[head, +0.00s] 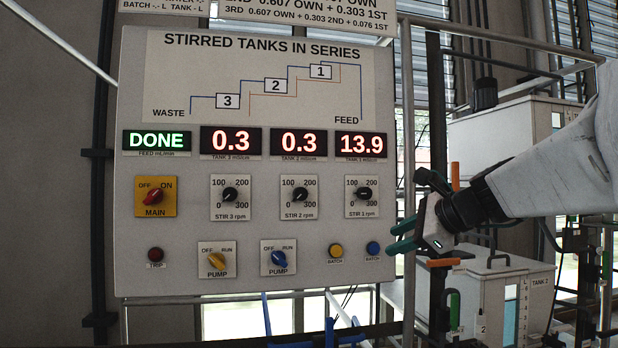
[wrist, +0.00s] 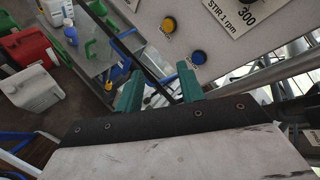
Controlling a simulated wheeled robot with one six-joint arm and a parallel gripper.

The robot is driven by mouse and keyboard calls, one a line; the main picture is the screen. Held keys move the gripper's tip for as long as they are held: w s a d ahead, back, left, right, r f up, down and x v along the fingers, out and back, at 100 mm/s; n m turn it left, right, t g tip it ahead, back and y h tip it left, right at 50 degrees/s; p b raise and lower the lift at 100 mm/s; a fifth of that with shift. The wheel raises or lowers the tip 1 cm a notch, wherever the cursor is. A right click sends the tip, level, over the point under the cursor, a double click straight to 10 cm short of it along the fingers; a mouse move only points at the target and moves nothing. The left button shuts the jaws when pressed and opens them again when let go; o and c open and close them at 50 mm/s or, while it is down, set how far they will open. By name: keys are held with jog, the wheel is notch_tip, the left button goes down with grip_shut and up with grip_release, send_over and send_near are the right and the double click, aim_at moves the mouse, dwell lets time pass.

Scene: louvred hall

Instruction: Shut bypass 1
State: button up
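My gripper (head: 400,236) is at the right edge of the control panel (head: 190,285), its two teal fingers pointing left. In the wrist view my gripper (wrist: 160,84) has its fingers spread apart with nothing between them. No label reading bypass 1 is legible. An orange lever (head: 443,262) lies level just below my gripper, on the pipework right of the panel. A second orange lever (head: 455,176) stands upright above it, partly behind my arm. A green handle (head: 454,310) hangs upright lower down. I cannot tell which of these is bypass 1.
A blue button (head: 373,248) and a yellow button (head: 336,250) are on the panel close to my fingers. A vertical rail (head: 408,120) runs beside the panel. The tank 2 box (head: 500,268) stands right. The wrist view shows a red container (wrist: 28,47) at left.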

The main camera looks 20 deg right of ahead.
jog(key=d+r+m+t+h, duration=0.3)
jog(key=d+r+m, duration=0.4)
jog(key=d, duration=0.5)
jog(key=m+t+h, duration=0.2)
jog(key=m+h, duration=0.2)
jog(key=m, duration=0.3)
send_near(457, 173)
jog(key=shift+x, duration=5.15)
grip_shut()
